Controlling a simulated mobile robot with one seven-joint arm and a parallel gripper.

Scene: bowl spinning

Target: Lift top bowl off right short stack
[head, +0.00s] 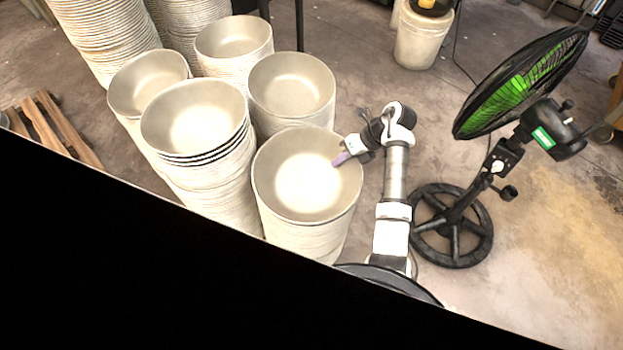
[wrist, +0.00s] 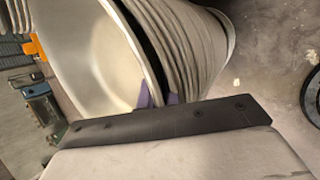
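The right short stack (head: 305,240) of pale bowls stands at the front, nearest my arm. Its top bowl (head: 285,185) is empty and faces up. My gripper (head: 341,159) is at that bowl's right rim, with a purple finger showing inside the bowl. In the wrist view the two purple fingertips (wrist: 158,98) lie one on each side of the top bowl's rim, close against it. The top bowl (wrist: 90,50) shows a dark gap to the bowls (wrist: 195,45) below, wider than the gaps among those. The far finger is partly hidden in this gap.
Other bowl stacks (head: 200,120) stand close on the left and behind, almost touching this stack. A black fan (head: 520,85) with a round base (head: 452,226) stands on the right. A white bucket (head: 422,40) is at the back. The floor between bucket and stacks is clear.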

